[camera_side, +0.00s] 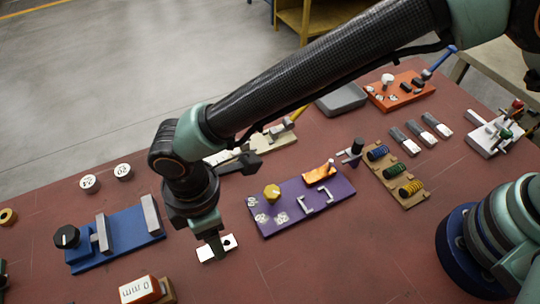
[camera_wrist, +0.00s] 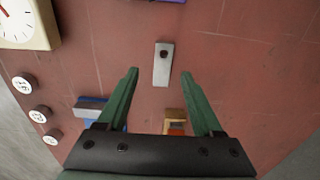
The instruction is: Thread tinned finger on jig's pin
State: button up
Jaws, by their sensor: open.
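The tinned finger, a flat silver-white strip with a dark hole near one end, lies on the red-brown table in the side view (camera_side: 232,239). In the wrist view the finger (camera_wrist: 162,75) lies lengthwise between my fingertips, hole end away from me. My gripper (camera_side: 217,252) points down over it, open and empty; its green fingers in the wrist view (camera_wrist: 160,73) stand to either side of the strip, and contact is not clear. A purple board (camera_side: 328,208) with a yellow knob, white brackets and an orange piece, perhaps the jig, lies behind it to the right. I cannot pick out the pin.
A blue fixture (camera_side: 118,252) with a black knob stands left. A tan board (camera_side: 395,178) with coloured coils and an orange board (camera_side: 400,97) lie to the right and back. Bare table lies right of the finger.

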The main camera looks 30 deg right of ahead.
jog(key=f, duration=0.4)
jog(key=shift+s+d, duration=0.1)
jog(key=shift+s, duration=0.1)
grip_shut()
notch_tip(320, 180, up, 19)
jog(key=w+d+f, duration=0.2)
jog(key=d+f, duration=0.1)
jog(key=d, duration=0.9)
jog(key=w+d+f, duration=0.2)
jog(key=d, duration=1)
jog(key=shift+w+d+f, duration=0.25)
jog(key=shift+f, duration=0.15)
